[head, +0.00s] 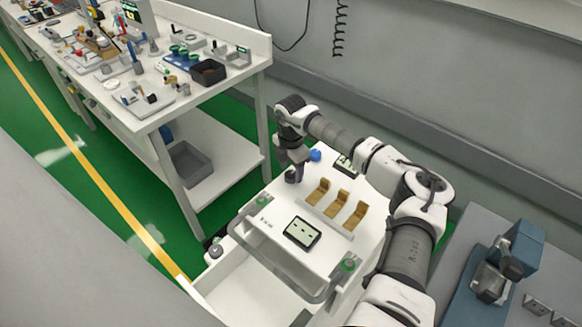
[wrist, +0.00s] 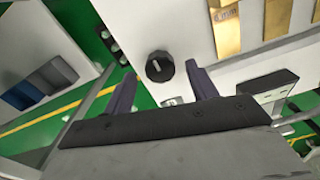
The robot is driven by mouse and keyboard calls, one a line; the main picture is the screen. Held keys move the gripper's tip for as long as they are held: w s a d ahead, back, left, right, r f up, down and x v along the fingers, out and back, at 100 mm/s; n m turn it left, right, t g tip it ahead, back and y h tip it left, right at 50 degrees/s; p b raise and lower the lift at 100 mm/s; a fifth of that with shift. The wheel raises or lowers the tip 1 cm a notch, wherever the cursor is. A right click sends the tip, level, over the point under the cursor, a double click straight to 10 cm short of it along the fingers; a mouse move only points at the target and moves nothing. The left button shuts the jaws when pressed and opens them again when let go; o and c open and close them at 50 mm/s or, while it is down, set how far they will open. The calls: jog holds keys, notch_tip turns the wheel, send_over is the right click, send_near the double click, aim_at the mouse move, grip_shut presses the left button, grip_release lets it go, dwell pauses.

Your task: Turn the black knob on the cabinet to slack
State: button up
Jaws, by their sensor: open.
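The black knob (wrist: 159,66) is round with a white mark on its top and stands on the white top of the cabinet (wrist: 198,25). In the head view the knob (head: 290,177) is at the left edge of the cabinet top (head: 275,215), partly beside my fingers. My gripper (head: 298,174) points down over that corner. In the wrist view my gripper (wrist: 162,72) is open, with one dark finger on each side of the knob. I see gaps between the fingers and the knob; I cannot tell the exact height.
Several brass-coloured brackets (head: 338,203) stand on the cabinet top, with a small dark-framed display (head: 302,232) in front. A blue round part (head: 315,155) is behind my gripper. An open drawer (head: 235,285) juts out at the front. A cluttered white table (head: 235,77) stands at the left.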

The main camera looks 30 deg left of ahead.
jog(key=shift+f, duration=0.65)
jog(key=c, duration=1)
